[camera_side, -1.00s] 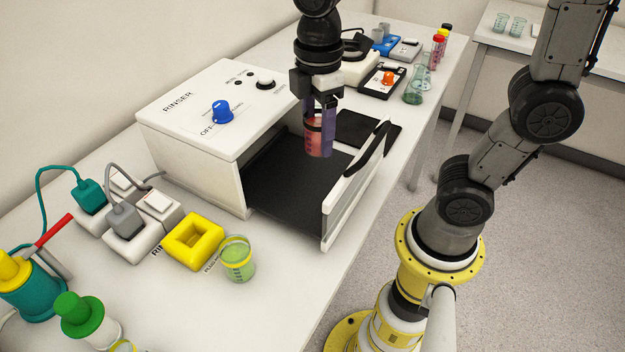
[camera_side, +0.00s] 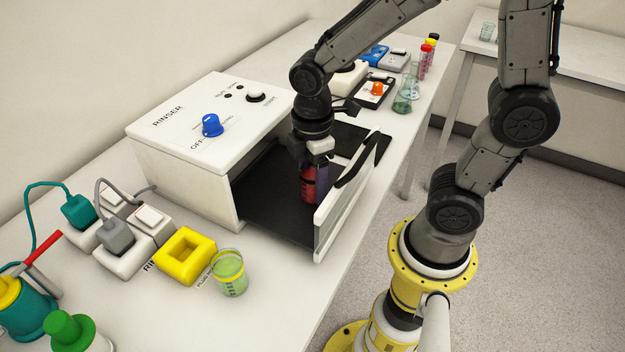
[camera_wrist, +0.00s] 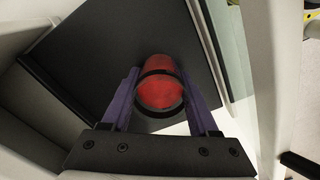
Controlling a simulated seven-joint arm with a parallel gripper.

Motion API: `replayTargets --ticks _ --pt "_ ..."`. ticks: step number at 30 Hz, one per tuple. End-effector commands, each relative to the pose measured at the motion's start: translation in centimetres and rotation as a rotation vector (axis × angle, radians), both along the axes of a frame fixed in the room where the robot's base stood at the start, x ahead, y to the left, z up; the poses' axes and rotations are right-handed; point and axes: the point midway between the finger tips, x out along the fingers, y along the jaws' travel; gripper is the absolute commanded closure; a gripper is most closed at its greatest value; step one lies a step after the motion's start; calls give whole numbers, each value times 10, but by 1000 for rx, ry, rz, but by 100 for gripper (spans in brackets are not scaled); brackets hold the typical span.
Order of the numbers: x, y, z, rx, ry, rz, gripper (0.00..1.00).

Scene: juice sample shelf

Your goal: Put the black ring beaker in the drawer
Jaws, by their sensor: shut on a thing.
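The black ring beaker (camera_side: 308,186) holds red liquid and stands upright between my gripper's fingers. My gripper (camera_side: 315,182) points down and is shut on it, inside the open drawer (camera_side: 265,205) of the rinser. In the wrist view the beaker (camera_wrist: 160,88) shows its black ring and red content between the two purple fingers of my gripper (camera_wrist: 162,100), over the dark drawer floor (camera_wrist: 105,55). The beaker's base is at or close to the drawer floor; I cannot tell whether it touches.
The white rinser (camera_side: 205,150) with a blue knob stands behind the drawer. The drawer's front panel with its black handle (camera_side: 358,160) rises close to my gripper. A yellow ring beaker (camera_side: 230,275) with green liquid and a yellow square holder (camera_side: 184,256) stand at the front left.

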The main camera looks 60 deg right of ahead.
Motion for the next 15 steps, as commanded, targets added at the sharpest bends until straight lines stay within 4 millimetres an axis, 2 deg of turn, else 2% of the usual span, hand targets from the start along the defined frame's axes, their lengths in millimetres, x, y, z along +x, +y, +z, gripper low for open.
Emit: replayTargets --ticks 9,10,14,15 --pt "0 0 -3 0 1 0 94" --pt "0 0 -3 1 1 0 34" --pt "0 0 -3 1 1 0 11" --pt "0 0 -2 0 0 0 10"
